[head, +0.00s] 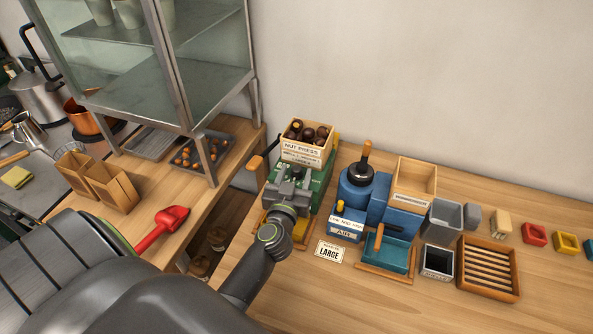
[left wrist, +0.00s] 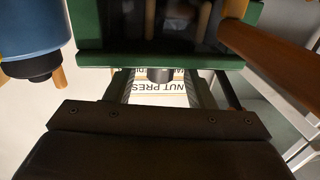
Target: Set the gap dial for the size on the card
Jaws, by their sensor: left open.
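The card (head: 330,252) lies on the bench in front of the machines and reads LARGE. The green nut press (head: 318,188) stands behind it to the left, labelled NUT PRESS, with a wooden hopper (head: 309,133) of dark nuts on top. My left gripper (head: 292,178) is at the front of the press and hides much of it. In the left wrist view its open fingers (left wrist: 160,88) stand either side of a small dark grey round part (left wrist: 160,75), in front of the upside-down label. I cannot tell whether this part is the gap dial, or whether the fingers touch it. My right gripper is not in view.
The press's orange-ended lever (head: 256,163) sticks out left. Wooden tray (head: 488,266), grey bins and coloured blocks fill the right. A red scoop (head: 163,228) lies left.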

